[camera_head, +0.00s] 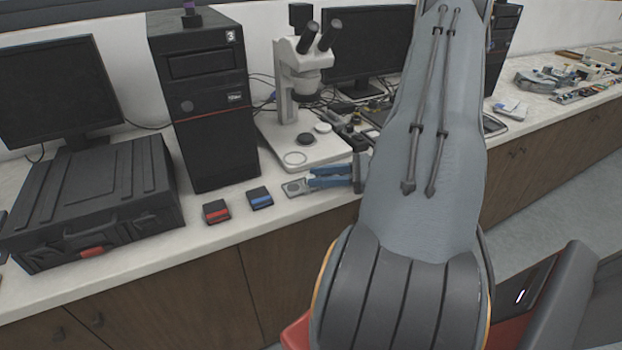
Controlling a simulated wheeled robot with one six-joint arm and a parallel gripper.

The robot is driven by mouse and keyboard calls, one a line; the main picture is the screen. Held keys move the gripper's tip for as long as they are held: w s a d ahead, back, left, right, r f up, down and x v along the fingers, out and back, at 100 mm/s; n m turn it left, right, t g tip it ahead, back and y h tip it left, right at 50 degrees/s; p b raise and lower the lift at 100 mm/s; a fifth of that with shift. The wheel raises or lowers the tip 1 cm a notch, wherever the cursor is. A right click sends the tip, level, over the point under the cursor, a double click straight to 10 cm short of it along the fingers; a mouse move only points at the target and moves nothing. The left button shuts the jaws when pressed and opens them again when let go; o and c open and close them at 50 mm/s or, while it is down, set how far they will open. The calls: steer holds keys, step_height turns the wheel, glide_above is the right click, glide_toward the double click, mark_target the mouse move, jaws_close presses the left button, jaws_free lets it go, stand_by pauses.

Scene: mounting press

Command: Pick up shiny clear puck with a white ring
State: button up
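My gripper (311,177) reaches in from the right, low over the counter's front edge, with blue fingers pointing left. The two fingers look parted, with nothing clearly between them. A small flat grey piece with a pale round mark (295,187) lies on the counter just at the left of the fingertips. It may be the clear puck with a white ring, but it is too small to be sure. I cannot tell whether the fingers touch it. My arm hides the counter to the right of the gripper.
A microscope (298,75) stands behind the gripper, with a black disc (306,140) on its base. A blue-topped block (260,197) and a red-topped block (216,211) lie left of the grey piece. A computer tower (205,110) and black case (95,200) stand farther left.

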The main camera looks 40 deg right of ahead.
jaws_close()
